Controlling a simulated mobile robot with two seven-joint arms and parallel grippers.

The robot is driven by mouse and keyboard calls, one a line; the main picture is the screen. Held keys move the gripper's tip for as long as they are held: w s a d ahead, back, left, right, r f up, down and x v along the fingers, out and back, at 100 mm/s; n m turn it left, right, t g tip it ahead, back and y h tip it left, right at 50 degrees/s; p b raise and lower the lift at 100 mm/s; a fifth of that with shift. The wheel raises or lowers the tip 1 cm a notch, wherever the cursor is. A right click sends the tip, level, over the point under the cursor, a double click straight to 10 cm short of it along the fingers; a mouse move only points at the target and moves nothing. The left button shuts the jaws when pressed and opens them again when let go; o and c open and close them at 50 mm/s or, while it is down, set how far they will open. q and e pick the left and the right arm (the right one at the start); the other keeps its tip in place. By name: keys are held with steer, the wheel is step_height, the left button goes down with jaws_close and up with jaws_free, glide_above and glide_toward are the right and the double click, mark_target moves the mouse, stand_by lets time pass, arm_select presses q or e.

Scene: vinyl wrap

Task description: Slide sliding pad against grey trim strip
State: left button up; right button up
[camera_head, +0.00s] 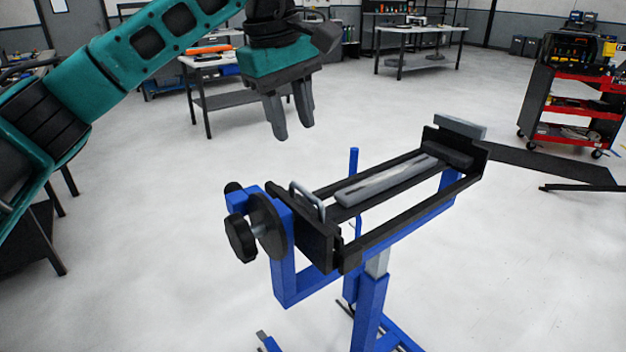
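A black frame on a blue stand (372,300) holds a long light grey strip (385,183), which looks like the grey trim strip. A dark block (447,154) sits on the rails at the strip's far right end; I cannot tell for sure whether this is the sliding pad or whether it touches the strip. A grey looped handle (307,198) stands at the near left end. My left gripper (294,130) hangs above and to the left of the frame, fingers down, apart and empty. My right gripper is out of view.
A black knob (240,238) sticks out from the frame's left end. A grey plate (460,126) stands at its far right end. A red tool cart (575,108) is at the right and workbenches (425,30) are behind. The floor around the stand is mostly clear.

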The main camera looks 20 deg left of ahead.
mark_target(309, 194)
arm_select(q)
steer(key=f, duration=0.4)
steer(key=w+d+f, duration=0.1)
steer(key=f, duration=0.7)
steer(key=shift+w+d+f, duration=0.15)
steer(key=shift+w+d, duration=0.1)
steer(key=shift+w, duration=0.15)
jaws_close()
